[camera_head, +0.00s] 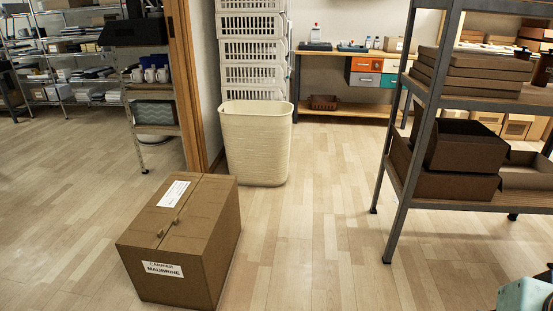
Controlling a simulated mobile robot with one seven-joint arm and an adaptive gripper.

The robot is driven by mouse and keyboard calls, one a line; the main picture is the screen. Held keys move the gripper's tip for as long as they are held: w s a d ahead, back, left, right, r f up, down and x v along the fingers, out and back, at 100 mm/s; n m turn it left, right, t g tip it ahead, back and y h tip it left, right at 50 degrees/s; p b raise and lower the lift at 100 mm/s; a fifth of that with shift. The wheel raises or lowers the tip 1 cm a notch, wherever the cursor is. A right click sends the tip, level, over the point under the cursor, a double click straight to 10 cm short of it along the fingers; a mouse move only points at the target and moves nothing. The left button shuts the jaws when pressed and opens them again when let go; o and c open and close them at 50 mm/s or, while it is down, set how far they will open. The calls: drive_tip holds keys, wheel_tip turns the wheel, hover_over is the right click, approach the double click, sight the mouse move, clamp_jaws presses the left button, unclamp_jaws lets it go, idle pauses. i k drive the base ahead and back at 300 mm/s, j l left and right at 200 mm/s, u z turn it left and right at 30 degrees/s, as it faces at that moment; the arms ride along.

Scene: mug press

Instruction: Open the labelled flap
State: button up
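A closed brown cardboard box (215,250) stands on the wooden floor at the lower left. Its two top flaps lie flat and meet at a seam. The far flap (207,203) and the near-left flap (158,212) each seem to have a small tab by the seam. A white paper label (173,193) lies on the top near the back left. A front label (163,269) has two lines of print, the lower reading "MAUBRINE". My gripper does not show in this view.
A cream bin (256,145) stands behind the box, beside a wooden door post (183,85). A metal shelf rack (397,215) with cardboard boxes stands at the right. Floor between box and rack is clear. A workbench (340,57) is at the back.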

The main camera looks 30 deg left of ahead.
sight(147, 229)
drive_tip(key=u, duration=2.05)
drive_tip(key=i, duration=0.5)
drive_tip(key=z, duration=0.05)
